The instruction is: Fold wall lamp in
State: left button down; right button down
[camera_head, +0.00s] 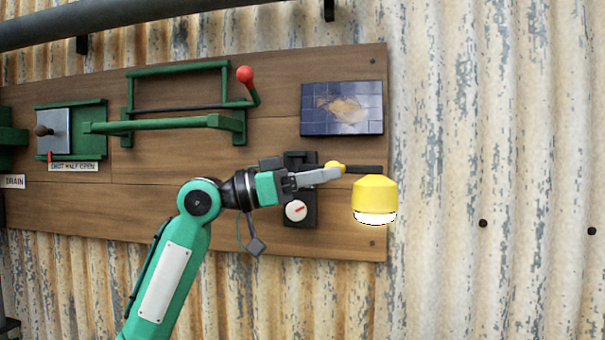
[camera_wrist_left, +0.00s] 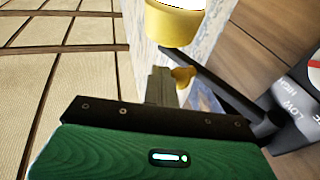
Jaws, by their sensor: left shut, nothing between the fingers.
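The wall lamp has a yellow shade (camera_head: 375,195) with a bright white underside, hanging at the end of a black arm (camera_head: 365,169) near the board's right edge. The shade (camera_wrist_left: 177,27) and black arm (camera_wrist_left: 222,85) also show in the left wrist view. A small yellow knob (camera_head: 334,165) sits on the arm; it shows in the wrist view too (camera_wrist_left: 183,76). My left gripper (camera_head: 338,174) is shut and empty, its tips right beside the knob and in front of part of the arm. I cannot tell whether they touch. My right gripper is out of view.
A black switch box with a white dial (camera_head: 296,211) is below the lamp's wall mount. A blue tiled panel (camera_head: 342,108) is above. Green bars with a red-knobbed lever (camera_head: 245,76) and a slide gate (camera_head: 54,131) are left. The corrugated wall (camera_head: 490,120) at right is mostly clear.

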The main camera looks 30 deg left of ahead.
pick_arm(q)
jog(key=shift+w+d, duration=0.4)
jog(key=shift+w, duration=0.25)
jog(key=shift+w+d, duration=0.35)
jog(key=shift+w, duration=0.3)
jog(key=shift+w+d, duration=0.25)
jog(key=shift+w, duration=0.25)
jog(key=shift+w+d, duration=0.2)
jog(key=shift+w, duration=0.3)
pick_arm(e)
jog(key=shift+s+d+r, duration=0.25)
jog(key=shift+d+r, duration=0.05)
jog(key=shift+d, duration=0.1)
pick_arm(q)
jog(key=shift+w, duration=0.1)
jog(key=shift+d+f, duration=0.1)
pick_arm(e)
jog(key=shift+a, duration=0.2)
